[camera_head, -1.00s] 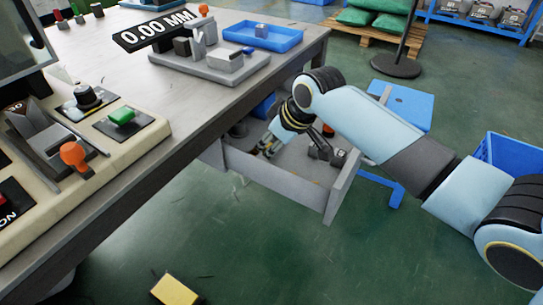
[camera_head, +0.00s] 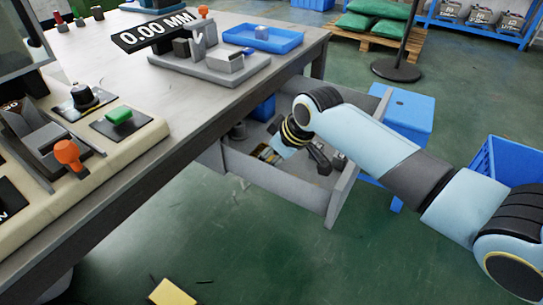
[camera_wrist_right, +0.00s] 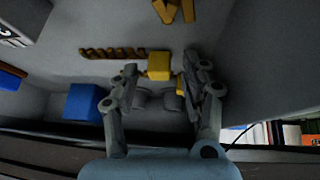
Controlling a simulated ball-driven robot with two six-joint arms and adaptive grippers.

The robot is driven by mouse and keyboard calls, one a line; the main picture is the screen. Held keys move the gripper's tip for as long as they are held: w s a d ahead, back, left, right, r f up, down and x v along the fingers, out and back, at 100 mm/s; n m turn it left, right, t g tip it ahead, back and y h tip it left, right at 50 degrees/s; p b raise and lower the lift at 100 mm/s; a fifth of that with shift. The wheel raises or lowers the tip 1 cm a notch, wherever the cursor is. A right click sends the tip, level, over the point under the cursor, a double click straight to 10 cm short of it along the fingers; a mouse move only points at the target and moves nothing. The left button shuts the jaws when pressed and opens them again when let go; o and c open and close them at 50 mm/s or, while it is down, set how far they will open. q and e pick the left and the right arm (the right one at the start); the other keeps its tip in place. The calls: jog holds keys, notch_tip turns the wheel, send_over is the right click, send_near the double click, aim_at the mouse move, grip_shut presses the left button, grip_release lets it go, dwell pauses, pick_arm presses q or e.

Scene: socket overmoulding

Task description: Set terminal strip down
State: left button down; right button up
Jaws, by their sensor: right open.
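An orange-brown strip with a row of bumps (camera_wrist_right: 112,53), which looks like the terminal strip, lies on the grey drawer floor in the right wrist view. It is beyond and left of my right gripper's fingertips, apart from them. My right gripper (camera_wrist_right: 166,72) is open, its two fingers spread. A small yellow block (camera_wrist_right: 158,66) shows between the fingertips; I cannot tell whether they touch it. Grey round parts (camera_wrist_right: 158,98) show between the fingers. In the head view my right arm reaches down into the open drawer (camera_head: 285,190). My left gripper is not in view.
A blue block (camera_wrist_right: 90,103) stands in the drawer. The workbench (camera_head: 150,65) carries a blue tray (camera_head: 285,42), a grey fixture (camera_head: 215,65) and a control panel (camera_head: 125,140). A blue stool (camera_head: 408,115) and blue crate (camera_head: 515,165) stand right. A yellow block (camera_head: 172,293) lies on the floor.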

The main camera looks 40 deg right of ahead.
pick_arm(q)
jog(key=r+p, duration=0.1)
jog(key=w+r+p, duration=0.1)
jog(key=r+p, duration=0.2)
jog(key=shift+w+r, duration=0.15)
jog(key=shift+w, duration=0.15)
pick_arm(e)
jog(key=v, duration=1.2)
jog(key=shift+r, duration=0.15)
